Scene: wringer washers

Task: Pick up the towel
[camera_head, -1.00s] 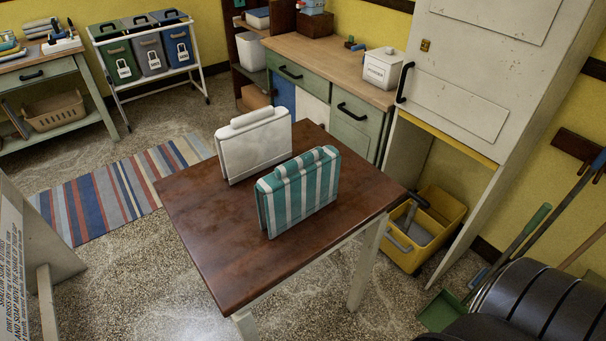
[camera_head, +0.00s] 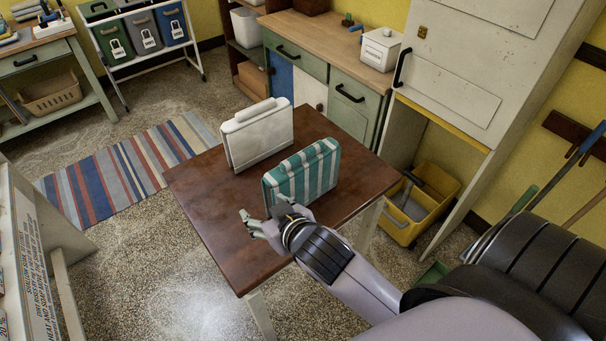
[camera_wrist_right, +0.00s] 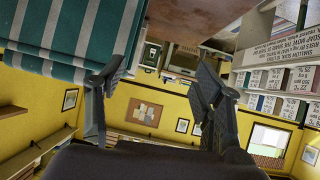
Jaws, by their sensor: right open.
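A teal-and-white striped towel (camera_head: 304,175) stands folded and upright on the brown wooden table (camera_head: 215,215). A white folded towel (camera_head: 257,136) stands behind it to the left. My right gripper (camera_head: 249,222) is open and empty at the near left end of the striped towel, over the table. Its arm comes in from the lower right and covers the table's near right part. In the right wrist view, the open fingers (camera_wrist_right: 155,82) show with the striped towel (camera_wrist_right: 70,35) beside the left finger. Whether they touch is unclear. My left gripper is out of view.
A striped rug (camera_head: 125,170) lies on the floor left of the table. A cabinet with a wooden top (camera_head: 300,35) and a tall white cupboard (camera_head: 455,85) stand behind. A yellow bucket (camera_head: 425,205) is right of the table. The table's left part is bare.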

